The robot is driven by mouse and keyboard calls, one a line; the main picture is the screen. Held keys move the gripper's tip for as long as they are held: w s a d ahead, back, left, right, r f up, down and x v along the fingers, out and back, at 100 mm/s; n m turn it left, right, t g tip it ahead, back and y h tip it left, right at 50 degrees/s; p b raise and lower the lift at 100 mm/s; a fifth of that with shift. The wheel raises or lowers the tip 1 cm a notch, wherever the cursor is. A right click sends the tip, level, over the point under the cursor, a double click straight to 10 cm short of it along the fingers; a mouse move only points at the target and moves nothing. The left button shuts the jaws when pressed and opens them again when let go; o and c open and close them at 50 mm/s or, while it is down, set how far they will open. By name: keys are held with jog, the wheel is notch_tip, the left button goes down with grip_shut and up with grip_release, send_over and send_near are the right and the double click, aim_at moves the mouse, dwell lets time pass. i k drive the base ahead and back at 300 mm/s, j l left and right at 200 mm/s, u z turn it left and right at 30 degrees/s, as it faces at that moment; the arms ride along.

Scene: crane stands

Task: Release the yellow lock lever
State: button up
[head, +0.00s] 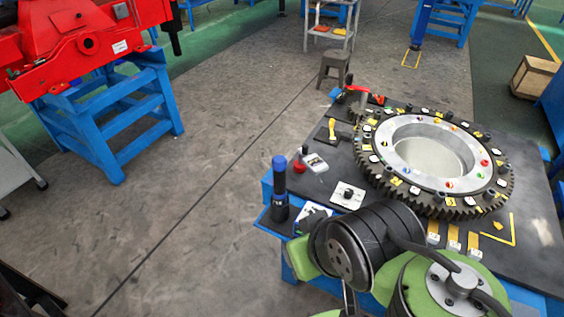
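A small yellow lever (332,128) stands on a dark plate at the left side of the black table top, left of the large toothed ring (431,156). I take it to be the lock lever; it is too small to tell whether it is locked. My green and black arm links fill the bottom right, over the table's near edge. My gripper's fingers do not show, so I cannot see what they hold or touch. Nothing of my arm is at the lever.
A grey stool (334,68) stands behind. The grey floor (210,170) to the left is clear.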

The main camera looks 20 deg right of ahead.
aim_at(333, 139)
jog(key=i+j, duration=0.25)
jog(key=j, duration=0.15)
jog(key=i+j, duration=0.3)
jog(key=j, duration=0.15)
jog(key=i+j, duration=0.25)
jog(key=j, duration=0.15)
jog(key=i+z, duration=0.15)
jog(key=i, duration=0.3)
jog(key=i+j+z, duration=0.15)
jog(key=i, duration=0.25)
jog(key=i+j+z, duration=0.15)
jog(key=i, duration=0.25)
jog(key=i+j+z, duration=0.15)
jog(key=i, duration=0.3)
jog(key=i+l+z, duration=0.25)
jog(key=i+z, duration=0.7)
jog(key=i+j+z, duration=0.15)
jog(key=i+z, duration=0.35)
jog(key=i+j+z, duration=0.35)
jog(key=i+z, duration=0.85)
jog(key=z, duration=0.15)
jog(key=i+j+z, duration=0.25)
jog(key=z, duration=0.2)
jog(key=i, duration=0.1)
